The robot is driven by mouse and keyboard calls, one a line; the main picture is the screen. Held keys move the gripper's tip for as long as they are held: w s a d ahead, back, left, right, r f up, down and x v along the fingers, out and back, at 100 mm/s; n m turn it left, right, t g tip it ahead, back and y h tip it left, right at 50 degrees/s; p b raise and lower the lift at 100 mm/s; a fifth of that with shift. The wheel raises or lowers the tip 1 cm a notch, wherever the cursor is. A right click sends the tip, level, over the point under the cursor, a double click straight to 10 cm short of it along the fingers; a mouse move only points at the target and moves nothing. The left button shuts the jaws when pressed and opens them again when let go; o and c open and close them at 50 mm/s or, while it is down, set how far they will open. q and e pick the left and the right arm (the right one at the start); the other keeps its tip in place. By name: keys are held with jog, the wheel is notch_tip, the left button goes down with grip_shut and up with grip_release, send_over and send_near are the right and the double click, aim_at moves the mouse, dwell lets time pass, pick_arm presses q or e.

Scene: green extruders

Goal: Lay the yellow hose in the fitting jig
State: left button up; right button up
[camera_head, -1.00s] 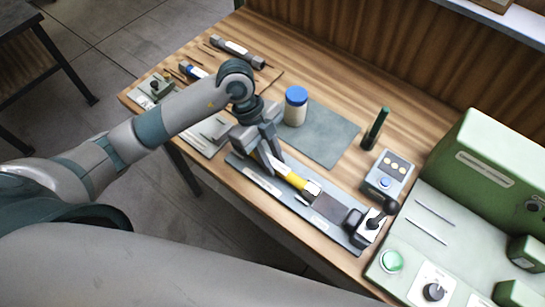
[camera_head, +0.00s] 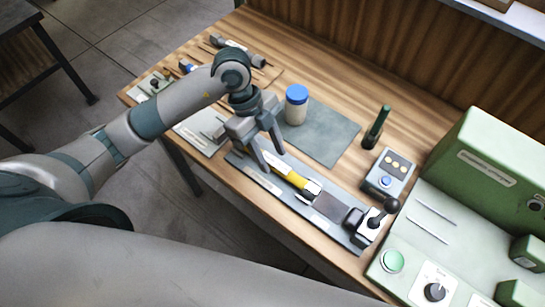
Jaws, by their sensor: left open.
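The yellow hose (camera_head: 298,180), with a white stretch and a metal end, lies along the grey fitting jig (camera_head: 262,182) near the table's front edge. The jig has a dark block and a black-knobbed lever (camera_head: 380,213) at its right end. My left gripper (camera_head: 273,160) is open, fingers pointing down over the left part of the hose, apparently a little above it. The fingers partly hide the hose's left end. My right gripper is not in view.
A blue-capped jar (camera_head: 296,106) stands on a grey mat (camera_head: 328,139) behind the jig. A dark green upright tool (camera_head: 376,128) and a button box (camera_head: 387,174) stand to the right. A green machine (camera_head: 490,165) fills the right side.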

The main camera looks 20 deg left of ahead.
pick_arm(q)
jog(key=b+v, duration=0.2)
jog(key=v, duration=0.8)
dwell(0.6)
